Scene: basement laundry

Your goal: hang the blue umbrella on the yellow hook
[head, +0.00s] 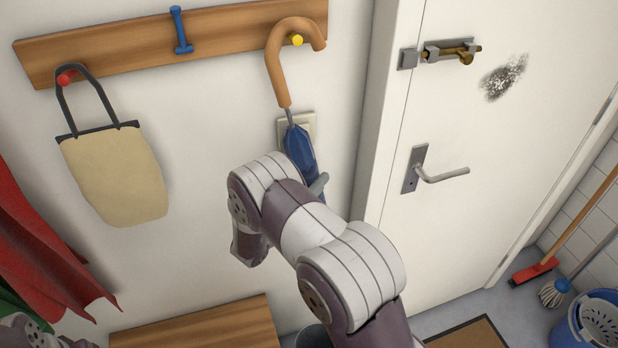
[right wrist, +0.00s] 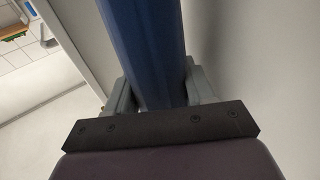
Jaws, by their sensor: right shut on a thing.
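The blue umbrella (head: 300,148) hangs nearly upright against the wall, with its wooden crook handle (head: 275,75) at the top. The crook arches over the yellow hook (head: 297,40), whose tip shows inside the curve. I cannot tell whether the crook rests on the hook. My right gripper (head: 318,185) is shut on the umbrella's blue body, mostly hidden behind my arm in the head view. In the right wrist view, the fingers (right wrist: 160,92) clasp the blue umbrella (right wrist: 145,40) from both sides. My left gripper is out of view; only part of my left arm shows at the bottom left.
The wooden hook board (head: 225,35) also bears a free blue hook (head: 181,30) and a red hook (head: 66,77) holding a beige bag (head: 115,175). Red cloth (head: 40,245) hangs at left. A wooden bench (head: 200,325) is below. A white door (head: 510,130) with a handle stands right.

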